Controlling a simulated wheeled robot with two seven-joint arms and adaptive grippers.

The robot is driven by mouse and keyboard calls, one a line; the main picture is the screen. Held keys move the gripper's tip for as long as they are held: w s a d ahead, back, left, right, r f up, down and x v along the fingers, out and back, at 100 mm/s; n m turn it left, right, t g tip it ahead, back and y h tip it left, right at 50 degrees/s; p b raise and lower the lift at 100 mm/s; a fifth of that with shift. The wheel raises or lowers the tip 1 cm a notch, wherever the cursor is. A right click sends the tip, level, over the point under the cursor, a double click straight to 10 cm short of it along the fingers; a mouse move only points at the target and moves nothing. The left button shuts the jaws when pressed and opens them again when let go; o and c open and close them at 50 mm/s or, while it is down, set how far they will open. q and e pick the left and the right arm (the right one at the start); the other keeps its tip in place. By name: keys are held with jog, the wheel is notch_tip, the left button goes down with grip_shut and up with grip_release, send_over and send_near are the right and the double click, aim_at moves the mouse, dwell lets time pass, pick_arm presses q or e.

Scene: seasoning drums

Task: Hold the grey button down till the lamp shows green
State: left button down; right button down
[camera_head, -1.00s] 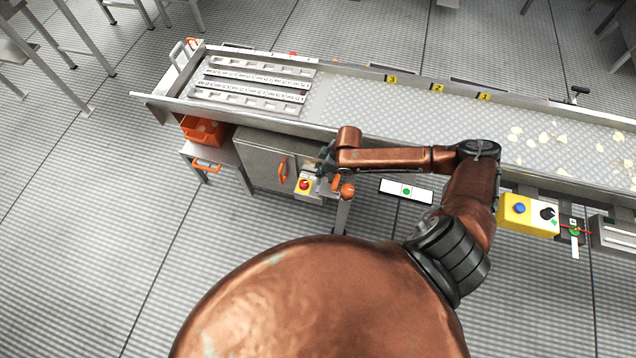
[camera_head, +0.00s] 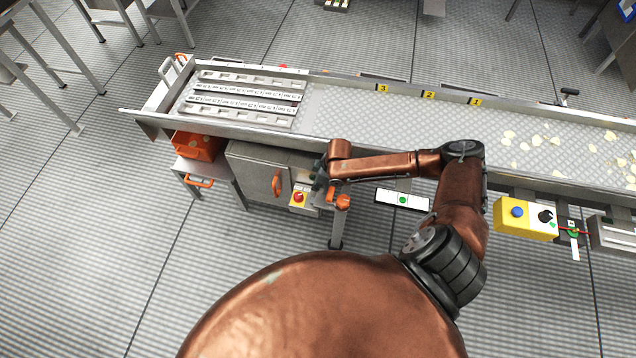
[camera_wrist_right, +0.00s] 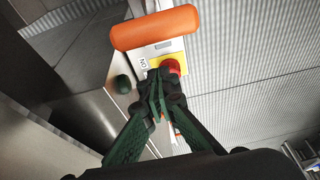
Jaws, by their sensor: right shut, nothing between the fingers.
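My right gripper (camera_head: 319,178) is by the front of a steel cabinet under the conveyor. In the right wrist view its dark green fingers (camera_wrist_right: 163,88) are together and empty, in front of a small panel with a red button on yellow (camera_wrist_right: 174,66). A dark grey-green round knob (camera_wrist_right: 122,84) sits on the steel left of the fingertips, apart from them; I cannot tell whether it is the grey button. A green round spot (camera_head: 403,200) shows on a white plate below the conveyor edge; I cannot tell whether it is the lamp. My left gripper is out of view.
An orange handle (camera_wrist_right: 155,28) lies beyond the fingertips in the wrist view. The steel cabinet (camera_head: 250,172) has another orange handle, and an orange bin (camera_head: 198,146) is at its left. A yellow control box (camera_head: 525,219) with a blue button is at right. The conveyor (camera_head: 350,118) runs above.

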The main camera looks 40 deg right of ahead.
aim_at(314, 198)
jog(key=x, duration=0.2)
jog(key=b+x, duration=0.1)
jog(key=x, duration=0.4)
jog(key=shift+s+d+f+b, duration=0.2)
jog(key=shift+s+b, duration=0.05)
jog(key=shift+b, duration=0.05)
jog(key=shift+f, duration=0.35)
